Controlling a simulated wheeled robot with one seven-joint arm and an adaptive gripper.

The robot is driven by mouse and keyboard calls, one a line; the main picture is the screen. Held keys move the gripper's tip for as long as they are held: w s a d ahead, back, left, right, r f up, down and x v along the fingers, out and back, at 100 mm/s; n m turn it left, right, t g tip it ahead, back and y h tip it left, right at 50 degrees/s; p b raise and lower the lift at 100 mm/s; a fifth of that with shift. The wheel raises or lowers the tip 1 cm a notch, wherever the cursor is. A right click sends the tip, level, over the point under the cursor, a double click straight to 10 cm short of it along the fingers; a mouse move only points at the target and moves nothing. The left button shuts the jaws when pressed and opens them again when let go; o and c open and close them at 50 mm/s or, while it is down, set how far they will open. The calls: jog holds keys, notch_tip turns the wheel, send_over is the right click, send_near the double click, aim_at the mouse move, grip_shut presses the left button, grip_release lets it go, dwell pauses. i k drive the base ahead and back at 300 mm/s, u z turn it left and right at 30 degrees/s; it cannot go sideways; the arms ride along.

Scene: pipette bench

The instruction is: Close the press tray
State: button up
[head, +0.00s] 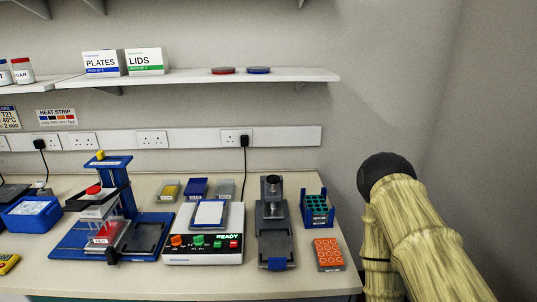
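A blue press (125,190) with a yellow top block and a red-topped part stands at the left of the bench on a blue base. At its front is a pale tray (105,236) with a red piece in it and a black knob (112,255) at its front edge. The tray appears to stick out toward the front from under the press head, but its exact travel is hard to tell. My gripper is not in view; only my pale, sleeved arm shows at the right, clear of the press.
A control box (203,247) reading READY stands right of the press. Further right are a grey device (273,225), a blue rack (317,209) and an orange block (327,254). A blue box (30,213) stands at left. A shelf (200,77) hangs above.

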aim_at(275, 247)
jog(key=k, duration=1.65)
jog(key=u, duration=1.6)
jog(key=i, duration=1.05)
jog(key=z, duration=1.6)
